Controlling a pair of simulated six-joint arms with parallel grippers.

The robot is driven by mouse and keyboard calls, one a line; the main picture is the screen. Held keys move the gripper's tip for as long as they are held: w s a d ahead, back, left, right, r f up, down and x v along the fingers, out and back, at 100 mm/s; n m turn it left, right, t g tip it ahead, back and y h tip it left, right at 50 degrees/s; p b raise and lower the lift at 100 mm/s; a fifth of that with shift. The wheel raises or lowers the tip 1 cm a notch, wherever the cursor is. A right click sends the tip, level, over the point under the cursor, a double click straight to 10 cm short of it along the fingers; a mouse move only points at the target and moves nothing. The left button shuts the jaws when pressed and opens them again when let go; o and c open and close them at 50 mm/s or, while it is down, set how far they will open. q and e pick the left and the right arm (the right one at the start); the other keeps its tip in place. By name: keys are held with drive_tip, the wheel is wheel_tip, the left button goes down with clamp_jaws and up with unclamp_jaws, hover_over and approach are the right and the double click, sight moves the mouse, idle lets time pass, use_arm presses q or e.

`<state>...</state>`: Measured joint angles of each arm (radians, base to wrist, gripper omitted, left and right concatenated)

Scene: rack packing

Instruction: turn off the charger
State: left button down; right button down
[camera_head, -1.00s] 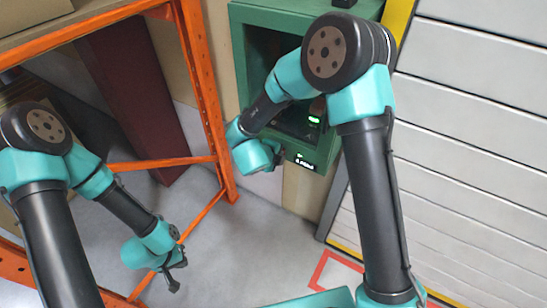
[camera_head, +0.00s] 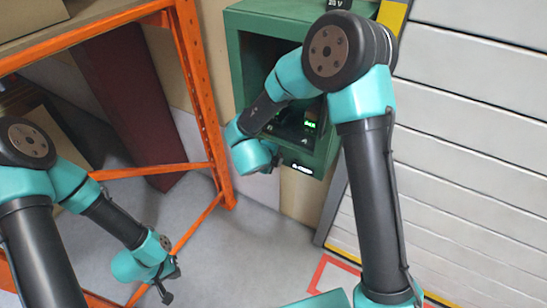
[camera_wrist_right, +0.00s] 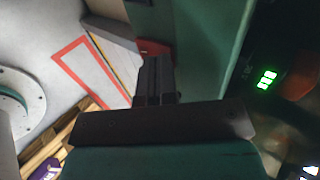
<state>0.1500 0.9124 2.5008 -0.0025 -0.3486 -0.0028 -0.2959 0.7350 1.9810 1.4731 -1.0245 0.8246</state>
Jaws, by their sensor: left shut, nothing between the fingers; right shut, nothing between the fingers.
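The charger appears to be the green cabinet (camera_head: 240,65) with a dark open front; no other device in view looks like one. A lit green display (camera_head: 309,124) glows inside it, and a small white readout (camera_head: 302,168) is on its lower front edge. The green display (camera_wrist_right: 266,79) also shows at the right of the right wrist view. My right gripper (camera_head: 276,164) is at the cabinet's lower front, partly hidden by its own wrist. In the right wrist view its fingers (camera_wrist_right: 155,80) are together and empty, before a dark red piece (camera_wrist_right: 155,47). My left gripper (camera_head: 172,282) is shut and empty over the floor.
An orange rack frame (camera_head: 205,110) stands left of the cabinet, with a dark red panel (camera_head: 130,100) behind it. A grey slatted shutter (camera_head: 470,110) is at the right. A red floor marking (camera_head: 322,270) lies below it. Grey floor (camera_head: 240,255) is clear between my arms.

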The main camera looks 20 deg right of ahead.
drive_tip(key=shift+r, duration=0.5)
drive_tip(key=v, duration=1.3)
